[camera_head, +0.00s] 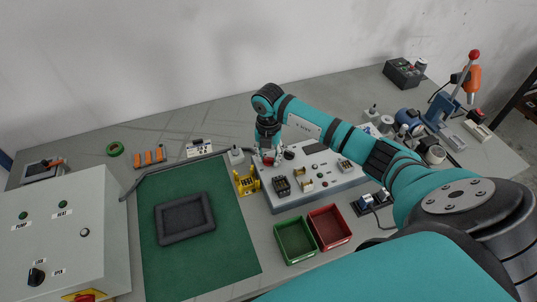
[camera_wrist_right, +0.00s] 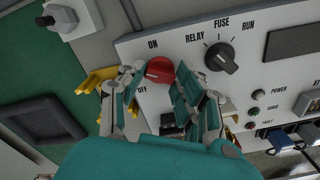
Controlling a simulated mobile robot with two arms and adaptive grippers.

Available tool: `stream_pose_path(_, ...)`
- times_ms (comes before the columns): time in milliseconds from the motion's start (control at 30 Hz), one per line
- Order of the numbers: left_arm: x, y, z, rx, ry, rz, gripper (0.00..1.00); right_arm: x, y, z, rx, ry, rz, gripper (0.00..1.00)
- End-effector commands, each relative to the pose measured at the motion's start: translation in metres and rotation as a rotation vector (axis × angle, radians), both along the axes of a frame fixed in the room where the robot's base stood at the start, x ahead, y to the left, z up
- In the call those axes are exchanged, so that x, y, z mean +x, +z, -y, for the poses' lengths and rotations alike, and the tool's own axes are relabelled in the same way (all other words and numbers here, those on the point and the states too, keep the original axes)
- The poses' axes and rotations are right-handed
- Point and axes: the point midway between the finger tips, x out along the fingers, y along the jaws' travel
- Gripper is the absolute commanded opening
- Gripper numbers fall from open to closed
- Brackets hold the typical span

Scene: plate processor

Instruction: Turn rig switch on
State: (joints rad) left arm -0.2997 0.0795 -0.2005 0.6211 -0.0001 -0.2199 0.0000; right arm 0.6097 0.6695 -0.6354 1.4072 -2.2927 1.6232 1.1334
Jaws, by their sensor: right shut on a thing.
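The rig (camera_head: 309,172) is a light grey panel box on the table. In the right wrist view its red rotary switch (camera_wrist_right: 160,69) sits between the labels ON, above it, and OFF, at its lower left. I cannot tell which label it points to. My right gripper (camera_wrist_right: 156,80) is shut on this red switch, one finger on each side. In the head view my right gripper (camera_head: 268,154) comes down at the rig's far left corner, and my arm hides part of the panel. My left gripper is not in view.
A black selector knob (camera_wrist_right: 222,58) marked RELAY, FUSE, RUN is close right of the switch. A yellow holder (camera_head: 246,181) stands left of the rig. A green bin (camera_head: 295,262) and a red bin (camera_head: 348,243) stand in front. A green mat (camera_head: 225,260) lies left.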

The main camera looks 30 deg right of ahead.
Motion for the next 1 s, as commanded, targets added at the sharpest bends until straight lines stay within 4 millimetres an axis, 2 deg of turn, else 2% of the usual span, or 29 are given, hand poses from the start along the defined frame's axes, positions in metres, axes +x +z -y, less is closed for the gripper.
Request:
stream_pose_path(700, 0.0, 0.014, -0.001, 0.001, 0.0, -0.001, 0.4, 0.0, 0.002, 0.0, -0.001, -0.676, 0.001, 0.01)
stream_pose_path(1000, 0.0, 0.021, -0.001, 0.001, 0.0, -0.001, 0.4, 0.001, 0.002, 0.0, 0.0, -0.902, 0.001, 0.01)
